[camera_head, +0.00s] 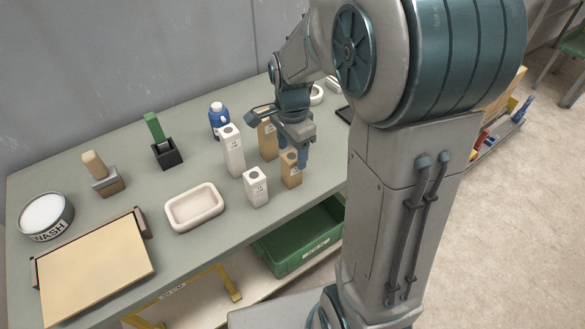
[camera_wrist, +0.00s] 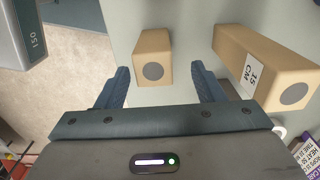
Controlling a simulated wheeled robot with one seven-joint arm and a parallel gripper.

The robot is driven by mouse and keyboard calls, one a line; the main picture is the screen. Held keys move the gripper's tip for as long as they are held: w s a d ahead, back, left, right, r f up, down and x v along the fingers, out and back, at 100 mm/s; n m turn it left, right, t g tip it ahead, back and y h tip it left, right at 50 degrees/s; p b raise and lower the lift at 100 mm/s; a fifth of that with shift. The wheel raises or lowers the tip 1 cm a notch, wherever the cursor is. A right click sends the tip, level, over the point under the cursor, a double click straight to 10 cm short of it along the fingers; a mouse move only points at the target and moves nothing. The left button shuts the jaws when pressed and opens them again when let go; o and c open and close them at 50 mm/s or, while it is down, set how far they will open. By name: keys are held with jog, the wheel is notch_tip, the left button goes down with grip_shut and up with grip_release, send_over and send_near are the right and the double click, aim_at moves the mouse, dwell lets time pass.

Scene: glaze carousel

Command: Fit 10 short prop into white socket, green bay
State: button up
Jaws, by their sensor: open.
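A short tan prop (camera_head: 291,170) with a dark disc on its top stands upright at the front of a group on the bench. It also shows in the wrist view (camera_wrist: 153,57), where no label on it can be read. My gripper (camera_head: 303,152) is open and empty, just above and beside the short tan prop. In the wrist view the prop appears between the open fingers (camera_wrist: 162,80), nearer the left one; I cannot tell whether it is within their depth. A short white prop (camera_head: 256,188) stands to the left. I cannot make out a white socket or a green bay.
A tall tan prop (camera_wrist: 262,66) marked 15 CM stands close on the right; a tall white prop (camera_head: 231,152) stands behind. A green bin (camera_head: 300,238) sits below.

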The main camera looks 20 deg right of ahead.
aim_at(292, 177)
jog(key=f, duration=0.4)
jog(key=shift+s+a+f, duration=0.15)
jog(key=shift+s, duration=0.2)
jog(key=shift+f, duration=0.55)
jog(key=c, duration=1.2)
